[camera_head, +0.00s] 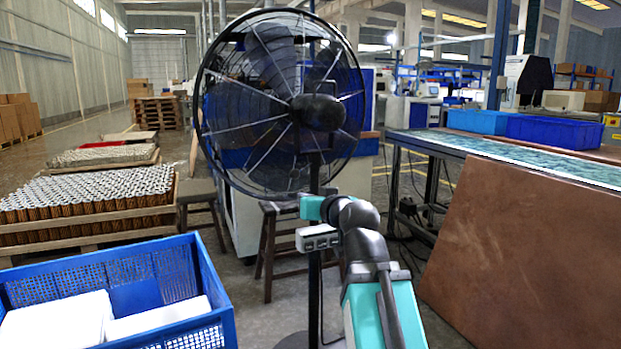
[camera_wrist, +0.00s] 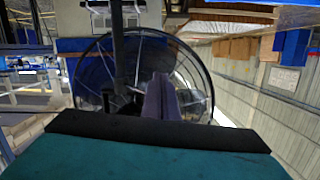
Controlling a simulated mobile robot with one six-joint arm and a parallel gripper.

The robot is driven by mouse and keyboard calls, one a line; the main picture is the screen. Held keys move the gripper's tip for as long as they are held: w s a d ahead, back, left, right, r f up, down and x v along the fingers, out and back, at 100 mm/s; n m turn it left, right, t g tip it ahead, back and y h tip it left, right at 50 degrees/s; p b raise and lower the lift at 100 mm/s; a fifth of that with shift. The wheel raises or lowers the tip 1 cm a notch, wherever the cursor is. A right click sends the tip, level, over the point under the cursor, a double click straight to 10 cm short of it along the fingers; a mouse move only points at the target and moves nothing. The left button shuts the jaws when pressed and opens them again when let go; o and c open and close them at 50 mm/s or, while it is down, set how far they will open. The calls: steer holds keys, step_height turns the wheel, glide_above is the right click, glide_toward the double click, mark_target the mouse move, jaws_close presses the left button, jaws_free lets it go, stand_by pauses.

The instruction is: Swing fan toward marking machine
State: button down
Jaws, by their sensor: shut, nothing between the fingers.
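A large black round fan (camera_head: 318,112) with a wire cage and motor hub stands on a dark pole in front of me, its motor side facing my head camera. It also shows in the wrist view (camera_wrist: 118,60), where the picture looks upside down. My gripper (camera_wrist: 161,88) is shut and empty, with its fingers in front of the fan cage. In the head view my wrist is just below the hub, near the pole; the fingers are hidden there. Whether the fingers touch the fan I cannot tell. Which machine is the marking machine I cannot tell; a blue and white machine (camera_head: 243,213) stands behind the fan.
A blue crate (camera_head: 212,285) with white pieces is at the lower left. Behind it are pallets of cartridges (camera_head: 90,195). Wooden stools (camera_head: 268,245) stand behind the pole. A long bench (camera_head: 480,150) and a brown panel (camera_head: 530,260) close off the right.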

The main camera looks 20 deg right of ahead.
step_height(320, 180, down, 7)
steer(key=w+a+g+p, duration=0.2)
steer(key=w+g+p, duration=0.1)
steer(key=p, duration=0.4)
steer(key=s+a+f+g+y+p, duration=0.1)
steer(key=s+a+f+g+p, duration=0.3)
steer(key=f+p, duration=0.55)
steer(key=s+a+f+g+p, duration=0.3)
steer(key=s+f+g+p, duration=0.15)
steer(key=f+p, duration=0.5)
steer(key=s+a+f+g+p, duration=0.1)
steer(key=s+g+p, duration=0.2)
steer(key=s+p, duration=0.5)
steer(key=s+a+f+g+h+p, duration=0.1)
steer(key=s+g+p, duration=0.2)
steer(key=s+p, duration=0.5)
steer(key=s+a+f+n+g+p, duration=0.1)
steer(key=s+g+p, duration=0.3)
steer(key=s, duration=1.6)
steer(key=shift+s+a+f+h+p, duration=0.3)
steer(key=shift+a+f+p, duration=0.15)
steer(key=shift+p, duration=1.95)
